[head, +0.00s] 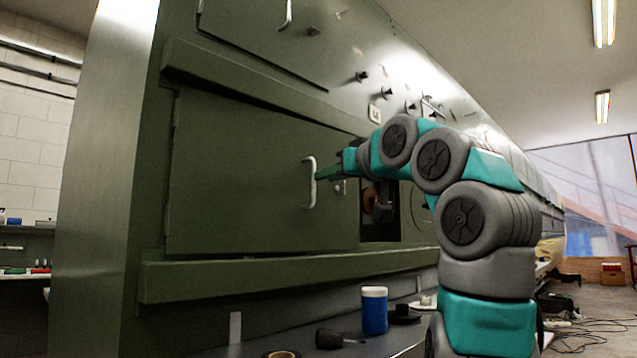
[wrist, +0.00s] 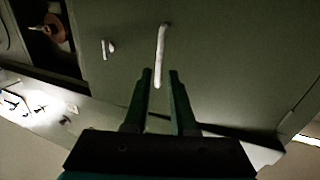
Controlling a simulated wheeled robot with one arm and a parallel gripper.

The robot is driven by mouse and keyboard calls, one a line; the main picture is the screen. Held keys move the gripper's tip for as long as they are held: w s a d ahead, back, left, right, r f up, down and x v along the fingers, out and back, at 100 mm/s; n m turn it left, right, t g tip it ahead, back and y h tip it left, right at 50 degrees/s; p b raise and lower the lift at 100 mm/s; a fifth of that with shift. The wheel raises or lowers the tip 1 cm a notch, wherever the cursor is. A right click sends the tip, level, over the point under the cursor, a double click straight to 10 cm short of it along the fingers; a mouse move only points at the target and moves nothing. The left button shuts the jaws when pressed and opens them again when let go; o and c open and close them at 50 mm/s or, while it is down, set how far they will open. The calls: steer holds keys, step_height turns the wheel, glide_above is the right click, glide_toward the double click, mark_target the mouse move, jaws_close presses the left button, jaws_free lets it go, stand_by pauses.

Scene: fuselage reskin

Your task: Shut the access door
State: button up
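The access door (head: 240,185) is a large dark green panel between two rails on the fuselage side; it also shows in the wrist view (wrist: 225,60). A dark opening (head: 376,232) shows beyond its right edge, so the door stands partly open. In the wrist view the opening (wrist: 45,35) is at the upper left. The door's pale bar handle (head: 309,184) stands upright. My gripper (head: 322,173) is right at it in the head view. In the wrist view, the open fingers (wrist: 160,72) appear either side of the handle's lower part (wrist: 161,45); contact cannot be told.
The upper rail (head: 250,82) and lower rail (head: 280,275) project from the fuselage. A blue jar (head: 374,312), a dark tool (head: 335,340) and a tape roll (head: 281,354) lie on the bench below. A small pale latch (wrist: 108,48) sits beside the handle.

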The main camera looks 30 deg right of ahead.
mark_target(313, 199)
steer(key=w+p, duration=0.1)
steer(key=w, duration=0.6)
steer(key=shift+w+a+p, duration=0.15)
steer(key=shift+p, duration=0.15)
steer(key=shift+c, duration=0.3)
jaws_close()
stand_by(0.7)
